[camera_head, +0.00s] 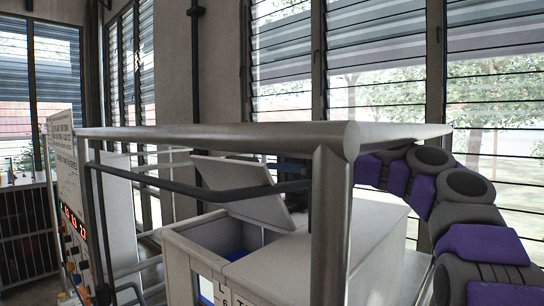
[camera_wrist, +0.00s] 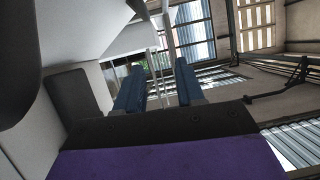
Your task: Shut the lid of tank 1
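A white tank (camera_head: 205,264) stands behind a metal frame in the head view. Its pale lid (camera_head: 235,176) is raised and tilted back over the opening, and blue shows inside. A closed white top lies to the right of the opening. Lettering on the front is cut off, so I cannot read a tank number. My arm curves in from the right behind the frame; its end is mostly hidden near the lid's right side. In the wrist view, my gripper (camera_wrist: 158,90) has two blue fingers apart, with no object clearly held. I cannot tell whether it touches the lid.
A thick metal rail (camera_head: 220,133) and post (camera_head: 331,230) stand close in front of the tank, with a dark bar (camera_head: 180,187) across. A control panel (camera_head: 72,230) with red displays stands at the left. Louvred windows (camera_head: 390,70) line the back.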

